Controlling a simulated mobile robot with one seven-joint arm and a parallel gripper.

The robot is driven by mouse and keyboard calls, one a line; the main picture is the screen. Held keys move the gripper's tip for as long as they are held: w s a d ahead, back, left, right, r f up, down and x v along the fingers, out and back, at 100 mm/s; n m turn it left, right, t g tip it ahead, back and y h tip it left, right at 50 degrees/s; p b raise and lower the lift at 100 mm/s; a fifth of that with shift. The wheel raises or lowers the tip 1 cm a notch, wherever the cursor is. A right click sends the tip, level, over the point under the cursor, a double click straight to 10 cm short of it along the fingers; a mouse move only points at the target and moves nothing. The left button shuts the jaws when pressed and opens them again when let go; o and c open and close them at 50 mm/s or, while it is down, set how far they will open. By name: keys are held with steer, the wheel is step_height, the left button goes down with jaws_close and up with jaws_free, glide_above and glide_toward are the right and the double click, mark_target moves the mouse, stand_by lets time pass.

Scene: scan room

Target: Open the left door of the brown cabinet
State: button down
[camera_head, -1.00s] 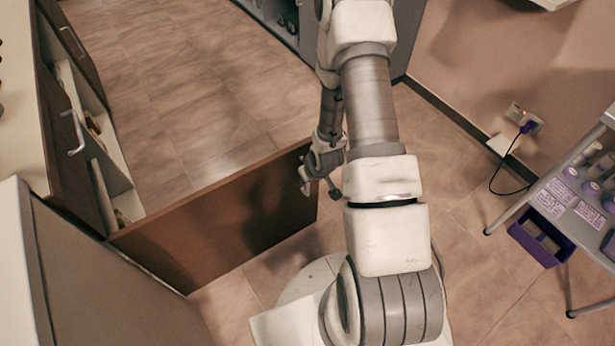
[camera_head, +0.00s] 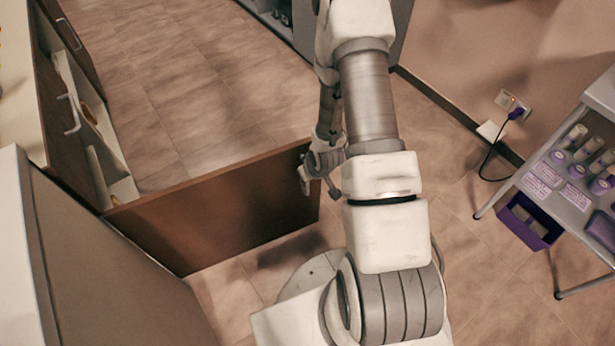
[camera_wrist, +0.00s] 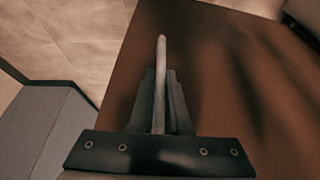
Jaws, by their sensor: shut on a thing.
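The brown cabinet (camera_head: 62,130) stands at the left with a pale top. Its door (camera_head: 225,208) is swung wide open and juts out across the middle of the head view. The door's brown face (camera_wrist: 225,80) also fills much of the wrist view. My gripper (camera_head: 318,178) is at the door's free edge. In the wrist view my gripper (camera_wrist: 160,90) is shut on the bar handle (camera_wrist: 161,55), which stands out between the fingers. The handle's far side is hidden in the head view.
Another closed door or drawer with a handle (camera_head: 70,115) is on the cabinet. A grey-white unit (camera_head: 90,260) stands at the front left. A cart (camera_head: 570,180) with bottles and a purple bin (camera_head: 528,222) stands at the right. The floor beyond the door is clear.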

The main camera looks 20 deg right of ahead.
stand_by(0.4)
steer(key=c, duration=0.9)
jaws_free()
steer(key=shift+s+r, duration=0.1)
steer(key=p+v, duration=0.6)
steer(key=v, duration=1.1)
steer(key=shift+s+r, duration=0.1)
